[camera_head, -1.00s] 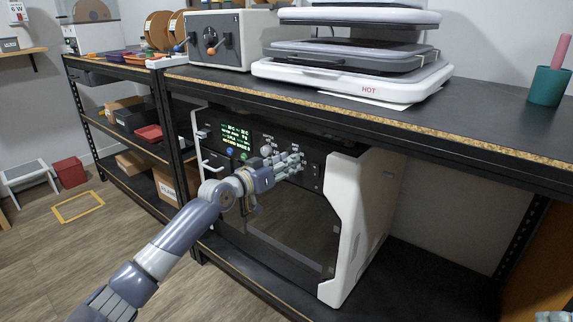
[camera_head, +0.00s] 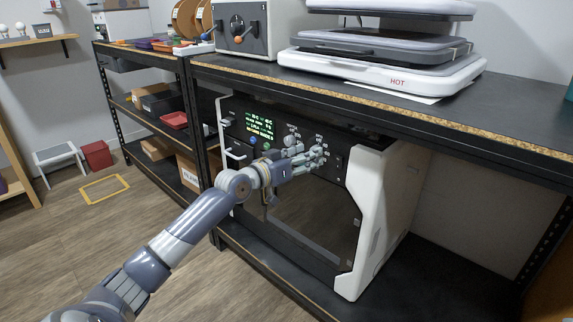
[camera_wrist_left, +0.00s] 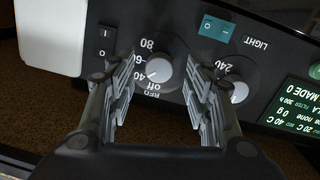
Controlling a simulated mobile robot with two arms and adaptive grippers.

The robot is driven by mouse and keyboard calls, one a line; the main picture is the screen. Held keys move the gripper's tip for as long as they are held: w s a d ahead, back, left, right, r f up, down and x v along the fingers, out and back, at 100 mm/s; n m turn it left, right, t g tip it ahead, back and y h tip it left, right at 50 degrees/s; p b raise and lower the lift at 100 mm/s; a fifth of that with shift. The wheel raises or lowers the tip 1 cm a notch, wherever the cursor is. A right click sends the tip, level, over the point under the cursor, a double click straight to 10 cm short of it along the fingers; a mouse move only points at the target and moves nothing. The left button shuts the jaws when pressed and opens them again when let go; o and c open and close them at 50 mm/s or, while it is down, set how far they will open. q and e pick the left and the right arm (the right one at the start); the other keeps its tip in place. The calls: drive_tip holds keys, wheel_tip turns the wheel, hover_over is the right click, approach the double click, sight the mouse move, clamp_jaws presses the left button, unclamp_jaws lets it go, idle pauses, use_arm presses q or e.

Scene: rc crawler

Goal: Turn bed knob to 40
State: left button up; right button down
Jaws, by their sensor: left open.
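The bed knob (camera_wrist_left: 159,70) is a round grey dial on the black panel of the white machine (camera_head: 372,215). The left wrist view shows it upside down, with "off", 40, 60 and 80 printed around it. The light mark on its face points roughly toward the 40 side; the exact setting is hard to read. My left gripper (camera_head: 318,156) is at the panel, open, with its fingers (camera_wrist_left: 160,95) on either side of the knob and visible gaps between. In the head view the fingers partly cover the knob area.
A second knob (camera_wrist_left: 236,88) marked 240 sits close beside one finger. A rocker switch (camera_wrist_left: 104,40), a teal light switch (camera_wrist_left: 216,28) and a lit display (camera_head: 259,125) share the panel. The workbench edge (camera_head: 400,108) overhangs the machine.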

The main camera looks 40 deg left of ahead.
use_arm(q)
drive_tip(key=s+a, duration=0.1)
drive_tip(key=s, duration=0.9)
drive_tip(key=shift+a+r, duration=0.2)
drive_tip(key=shift+r, duration=0.1)
drive_tip(key=shift+s, duration=0.1)
